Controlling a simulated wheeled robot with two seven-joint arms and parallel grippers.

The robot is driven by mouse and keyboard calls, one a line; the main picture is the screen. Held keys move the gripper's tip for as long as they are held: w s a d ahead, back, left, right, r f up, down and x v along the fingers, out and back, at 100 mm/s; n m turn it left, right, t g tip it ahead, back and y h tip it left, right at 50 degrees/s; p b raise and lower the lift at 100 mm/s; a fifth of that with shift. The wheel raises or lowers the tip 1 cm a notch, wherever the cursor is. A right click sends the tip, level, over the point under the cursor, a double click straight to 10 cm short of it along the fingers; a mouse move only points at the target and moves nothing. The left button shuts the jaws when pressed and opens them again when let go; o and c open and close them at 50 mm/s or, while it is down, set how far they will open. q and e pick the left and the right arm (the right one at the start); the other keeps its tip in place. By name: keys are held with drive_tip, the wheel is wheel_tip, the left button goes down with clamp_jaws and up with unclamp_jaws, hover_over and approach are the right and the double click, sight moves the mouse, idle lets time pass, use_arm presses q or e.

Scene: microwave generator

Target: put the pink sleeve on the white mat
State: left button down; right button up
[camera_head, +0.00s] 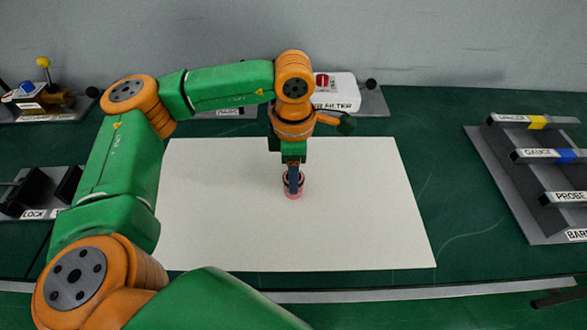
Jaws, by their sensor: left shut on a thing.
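The white mat (370,215) lies flat on the green table in the middle of the view. My left arm comes in from the left and reaches over the mat. My left gripper (294,184) points down over the middle of the mat and is shut on the pink sleeve (293,195). The sleeve is small and partly hidden by the fingers. It is at or just above the mat surface; I cannot tell whether it touches. My right gripper is not in view.
At the right, a grey rack (510,190) holds several labelled bars. A white box with a red switch (335,92) stands behind the mat. A dark fixture (40,190) sits at the left, and a device with a yellow knob (43,90) at the back left. The mat's right half is clear.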

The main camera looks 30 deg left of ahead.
use_arm(q)
drive_tip(key=shift+f, duration=0.2)
drive_tip(key=shift+c, duration=1.8)
unclamp_jaws()
drive_tip(key=shift+r, duration=0.1)
drive_tip(key=shift+r, duration=0.65)
wheel_tip(320, 180, up, 11)
